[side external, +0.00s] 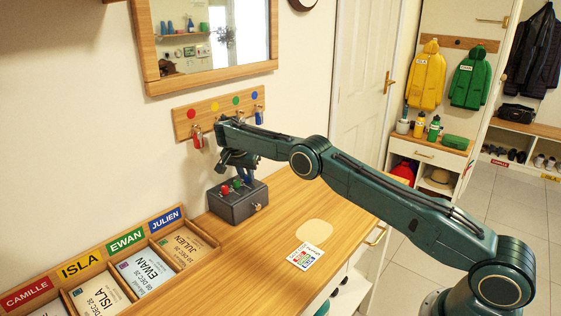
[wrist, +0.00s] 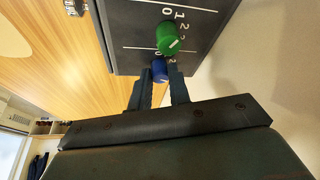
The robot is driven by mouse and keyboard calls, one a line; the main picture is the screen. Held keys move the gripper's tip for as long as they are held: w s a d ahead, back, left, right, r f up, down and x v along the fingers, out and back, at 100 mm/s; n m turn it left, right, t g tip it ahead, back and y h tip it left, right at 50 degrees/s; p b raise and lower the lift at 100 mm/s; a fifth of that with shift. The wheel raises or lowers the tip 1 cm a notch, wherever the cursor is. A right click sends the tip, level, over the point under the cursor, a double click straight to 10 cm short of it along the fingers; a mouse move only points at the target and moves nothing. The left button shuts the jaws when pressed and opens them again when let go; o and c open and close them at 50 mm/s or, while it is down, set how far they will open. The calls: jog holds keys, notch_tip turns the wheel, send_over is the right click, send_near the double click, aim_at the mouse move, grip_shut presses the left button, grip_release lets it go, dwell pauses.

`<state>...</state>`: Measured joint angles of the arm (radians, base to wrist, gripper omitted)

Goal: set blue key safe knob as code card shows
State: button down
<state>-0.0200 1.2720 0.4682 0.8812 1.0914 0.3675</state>
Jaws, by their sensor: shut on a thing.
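The dark grey key safe (side external: 232,208) stands on the wooden top against the wall, with red, green and blue knobs on its upper face. My gripper (side external: 246,174) points down at it from above and is shut on the blue knob (wrist: 160,71). In the wrist view my fingers (wrist: 160,80) are on both sides of that knob. The green knob (wrist: 170,37) is beside it, with a white pointer line and a printed number scale. The blue knob's pointer and most of its scale are hidden. The code card (side external: 306,256) lies flat on the top, its print too small to read.
A wooden tray with named compartments and cards (side external: 150,270) stands left of the safe. A key rack (side external: 215,108) with coloured dots hangs on the wall behind, below a mirror (side external: 212,40). The wooden top around the code card is clear.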

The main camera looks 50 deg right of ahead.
dwell(0.4)
jog(key=c, duration=1.3)
grip_release()
jog(key=shift+n, duration=0.6)
jog(key=n+t, duration=0.1)
jog(key=n, duration=0.1)
jog(key=n+t+y, duration=0.1)
jog(key=n, duration=0.2)
jog(key=shift+s+d, duration=0.15)
jog(key=shift+d, duration=0.05)
jog(key=n+y, duration=0.1)
jog(key=n, duration=0.2)
jog(key=n+t+y, duration=0.1)
jog(key=n, duration=0.2)
jog(key=shift+s+d, duration=0.1)
jog(key=shift+d, duration=0.1)
jog(key=d+v, duration=0.1)
jog(key=v, duration=1.3)
jog(key=s+a+r+n+y, duration=0.1)
jog(key=s+a+r, duration=0.4)
jog(key=s+r, duration=0.5)
jog(key=shift+s+a+r+n, duration=0.2)
jog(key=shift+s+r+n, duration=0.1)
jog(key=shift+s, duration=0.9)
